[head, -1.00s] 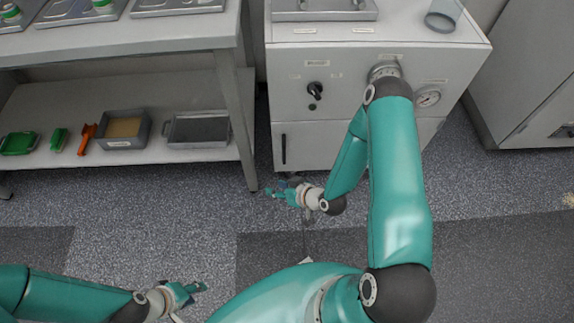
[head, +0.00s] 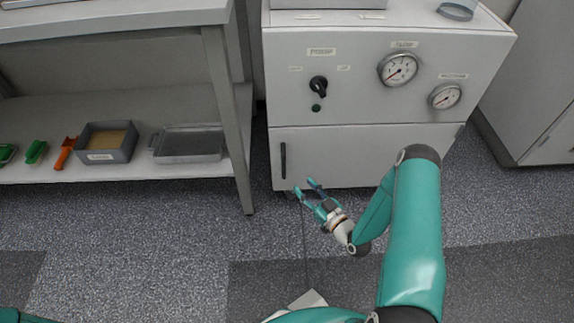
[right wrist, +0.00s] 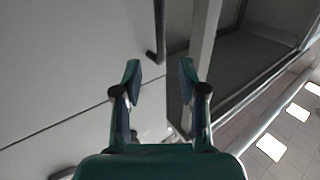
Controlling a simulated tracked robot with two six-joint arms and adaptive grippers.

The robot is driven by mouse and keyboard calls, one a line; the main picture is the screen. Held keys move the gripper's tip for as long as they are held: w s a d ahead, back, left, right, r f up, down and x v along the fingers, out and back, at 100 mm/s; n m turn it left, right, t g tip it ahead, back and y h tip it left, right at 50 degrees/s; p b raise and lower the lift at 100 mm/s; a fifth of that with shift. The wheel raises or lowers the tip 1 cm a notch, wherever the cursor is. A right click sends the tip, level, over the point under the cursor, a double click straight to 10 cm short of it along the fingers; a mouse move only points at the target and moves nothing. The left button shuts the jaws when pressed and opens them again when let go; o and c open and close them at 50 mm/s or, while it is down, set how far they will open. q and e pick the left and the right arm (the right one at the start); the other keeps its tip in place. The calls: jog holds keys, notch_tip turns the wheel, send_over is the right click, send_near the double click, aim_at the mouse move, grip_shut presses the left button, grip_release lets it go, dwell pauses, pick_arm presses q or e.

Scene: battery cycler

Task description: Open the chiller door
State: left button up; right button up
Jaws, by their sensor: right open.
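The chiller is a light grey cabinet with a closed lower door (head: 350,150). A dark vertical handle (head: 283,160) is on the left side of this door. My right gripper (head: 305,187) is open and empty, just below and slightly right of the handle in the head view. In the right wrist view the handle (right wrist: 159,30) stands ahead, between and beyond the open fingertips (right wrist: 160,72), not touching them as far as I can see. My left gripper is out of view.
A bench with a lower shelf (head: 60,172) stands left of the chiller, its leg (head: 230,120) close to the handle side. The shelf holds trays and tools. The chiller's upper panel has a black knob (head: 318,84) and two gauges (head: 398,69). Floor in front is clear.

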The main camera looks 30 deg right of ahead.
aim_at(285, 166)
jog(key=w, duration=0.4)
jog(key=w+b, duration=0.1)
jog(key=w, duration=0.2)
jog(key=w+b, duration=0.1)
jog(key=w, duration=0.3)
jog(key=shift+w+a, duration=0.25)
jog(key=shift+w, duration=0.1)
grip_shut()
